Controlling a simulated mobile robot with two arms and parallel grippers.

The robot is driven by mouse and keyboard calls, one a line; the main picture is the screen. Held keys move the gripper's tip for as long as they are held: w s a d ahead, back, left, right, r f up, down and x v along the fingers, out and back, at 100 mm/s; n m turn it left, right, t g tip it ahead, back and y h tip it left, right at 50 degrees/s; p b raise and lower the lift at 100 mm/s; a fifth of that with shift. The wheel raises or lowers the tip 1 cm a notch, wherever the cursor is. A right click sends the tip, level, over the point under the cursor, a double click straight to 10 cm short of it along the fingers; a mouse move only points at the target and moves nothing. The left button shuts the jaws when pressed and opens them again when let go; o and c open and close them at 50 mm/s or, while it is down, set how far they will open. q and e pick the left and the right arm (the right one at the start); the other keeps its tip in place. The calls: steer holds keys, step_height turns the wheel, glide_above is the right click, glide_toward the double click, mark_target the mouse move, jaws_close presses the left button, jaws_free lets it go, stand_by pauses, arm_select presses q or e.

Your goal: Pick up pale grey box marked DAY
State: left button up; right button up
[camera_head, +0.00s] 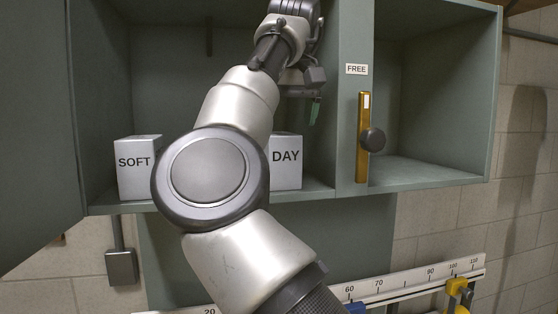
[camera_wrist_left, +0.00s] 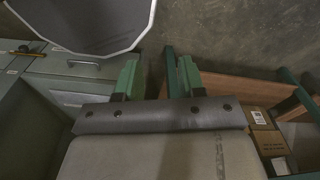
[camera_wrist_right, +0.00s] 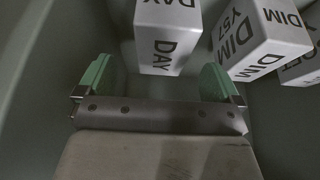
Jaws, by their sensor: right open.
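The pale grey box marked DAY (camera_head: 286,156) stands on the cabinet shelf, its left part hidden behind my right arm in the head view. In the right wrist view the DAY box (camera_wrist_right: 166,38) lies ahead of my right gripper (camera_wrist_right: 158,82), between the lines of its two green fingers. That gripper is open and empty, apart from the box. In the head view my right gripper (camera_head: 314,108) is above the DAY box, mostly hidden by its own wrist. My left gripper (camera_wrist_left: 156,80) shows two green fingers with a narrow empty gap, away from the box.
A box marked DIM (camera_wrist_right: 258,40) stands close beside the DAY box. A box marked SOFT (camera_head: 137,166) is at the left of the shelf. The cabinet wall and a divider labelled FREE (camera_head: 356,69), with a brass handle (camera_head: 363,140), bound the space. The right compartment looks empty.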

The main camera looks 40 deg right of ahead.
mark_target(280, 133)
steer(key=x, duration=0.3)
steer(key=shift+w+d+f+p, duration=0.15)
steer(key=shift+w+f+p, duration=0.1)
steer(key=shift+w+p, duration=0.15)
steer(key=shift+p+x, duration=0.3)
steer(key=shift+x, duration=0.65)
steer(key=shift+a+f, duration=0.25)
steer(key=shift+f, duration=0.15)
steer(key=shift+w+d+f, duration=0.1)
steer(key=shift+d+f, duration=0.1)
arm_select(q)
steer(key=shift+w+d+r, duration=0.65)
steer(key=shift+w+r, duration=0.15)
steer(key=shift+w, duration=0.2)
arm_select(e)
steer(key=shift+a, duration=0.1)
arm_select(q)
steer(key=shift+a, duration=0.15)
arm_select(e)
steer(key=shift+f, duration=0.1)
steer(key=shift+c, duration=0.2)
steer(key=c, duration=1)
steer(key=shift+c, duration=0.2)
